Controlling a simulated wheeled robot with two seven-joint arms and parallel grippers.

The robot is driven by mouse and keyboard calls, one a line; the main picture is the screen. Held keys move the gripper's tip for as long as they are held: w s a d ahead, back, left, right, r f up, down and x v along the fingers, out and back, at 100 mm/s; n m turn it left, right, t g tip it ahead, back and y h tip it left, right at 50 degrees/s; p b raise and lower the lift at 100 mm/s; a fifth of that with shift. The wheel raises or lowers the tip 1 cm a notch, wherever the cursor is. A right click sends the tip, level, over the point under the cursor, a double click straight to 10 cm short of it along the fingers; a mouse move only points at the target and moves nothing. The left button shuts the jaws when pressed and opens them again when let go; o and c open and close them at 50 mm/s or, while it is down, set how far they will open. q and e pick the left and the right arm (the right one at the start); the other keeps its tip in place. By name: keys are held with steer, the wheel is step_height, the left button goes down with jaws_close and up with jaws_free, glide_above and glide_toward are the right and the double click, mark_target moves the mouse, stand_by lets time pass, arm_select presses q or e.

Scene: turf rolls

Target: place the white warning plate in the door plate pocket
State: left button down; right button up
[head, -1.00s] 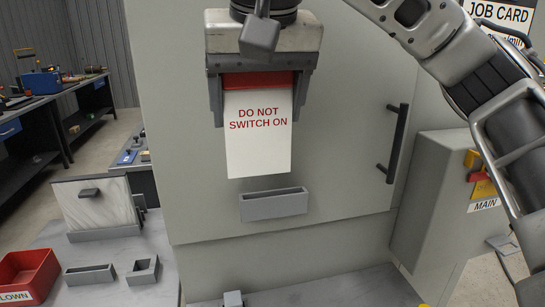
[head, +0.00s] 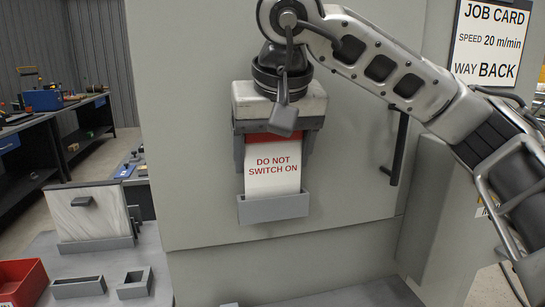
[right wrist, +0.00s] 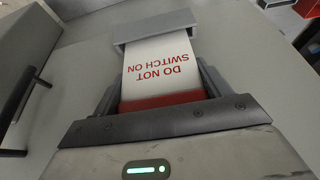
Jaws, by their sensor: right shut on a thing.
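The white warning plate (head: 272,180) reads "DO NOT SWITCH ON" in red and has a red top band. It hangs upright at the grey machine door. Its lower end is hidden behind the front wall of the grey door plate pocket (head: 274,209), so it stands in the pocket's slot. My right gripper (head: 273,152) is above the pocket, shut on the plate's red top band. The right wrist view also shows the plate (right wrist: 155,65) running from the jaws into the pocket (right wrist: 153,24). My left gripper is not in view.
A dark door handle (head: 396,150) is right of my gripper, behind my right arm. A job card (head: 490,42) is at the upper right. At the lower left are a red bin (head: 22,285), small grey holders (head: 79,288) and a marbled white panel (head: 90,215) on a grey surface.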

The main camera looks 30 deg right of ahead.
steer(key=shift+f, duration=0.15)
steer(key=o, duration=1.1)
steer(key=shift+c, duration=0.2)
steer(key=shift+r, duration=0.3)
steer(key=p+v, duration=0.2)
steer(key=v, duration=0.9)
steer(key=shift+s+r, duration=0.2)
steer(key=shift+r, duration=0.15)
